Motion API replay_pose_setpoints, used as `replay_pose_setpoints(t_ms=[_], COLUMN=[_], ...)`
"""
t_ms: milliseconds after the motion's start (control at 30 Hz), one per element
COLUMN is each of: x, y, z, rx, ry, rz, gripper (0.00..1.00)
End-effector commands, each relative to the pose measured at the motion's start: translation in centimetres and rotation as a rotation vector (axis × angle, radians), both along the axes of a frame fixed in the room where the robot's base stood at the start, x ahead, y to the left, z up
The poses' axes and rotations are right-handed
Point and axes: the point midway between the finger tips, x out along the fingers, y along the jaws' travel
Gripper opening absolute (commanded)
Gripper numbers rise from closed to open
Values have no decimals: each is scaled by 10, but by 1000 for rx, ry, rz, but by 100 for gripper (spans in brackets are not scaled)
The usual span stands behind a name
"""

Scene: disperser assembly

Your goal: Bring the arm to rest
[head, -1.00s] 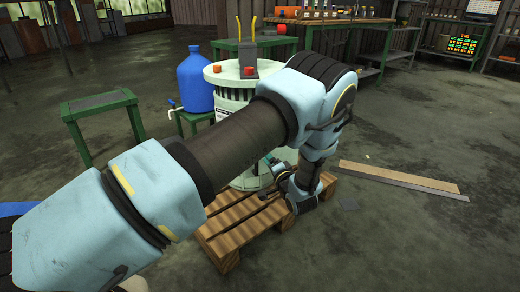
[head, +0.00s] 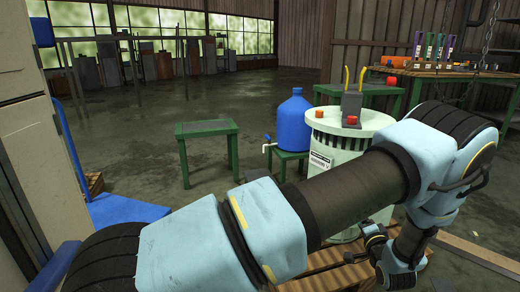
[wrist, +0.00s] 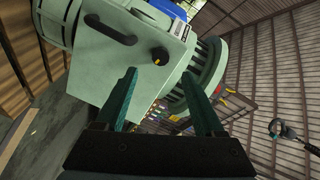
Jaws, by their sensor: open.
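My arm reaches across the lower half of the head view, bent down at its far end in front of the pale green disperser (head: 338,138). In the head view my gripper is hidden by the arm links. In the wrist view my gripper (wrist: 168,98) has its two dark green fingers apart with nothing between them. The disperser's body (wrist: 140,62), with a black handle and a round black knob, fills the area beyond the fingers. I see no clear contact with it.
A blue water jug (head: 295,122) stands on a small green stand left of the disperser. An empty green table (head: 207,130) is further left. A workbench (head: 465,70) with coloured items stands at the back right. Planks lie on the floor at the right. The middle floor is open.

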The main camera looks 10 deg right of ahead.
Motion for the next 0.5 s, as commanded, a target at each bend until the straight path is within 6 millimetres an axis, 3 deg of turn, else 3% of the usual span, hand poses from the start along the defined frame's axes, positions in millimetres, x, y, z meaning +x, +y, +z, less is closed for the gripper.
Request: replay_pose_setpoints(t_ms=[100, 233, 367, 500], x=[44, 86, 104, 99], y=[22, 62, 113, 179], z=[18, 39, 62, 88], rx=[-125, -305, -466, -610], ry=[149, 369, 581, 790], rz=[21, 50, 99, 185], gripper=[70, 70, 70, 70])
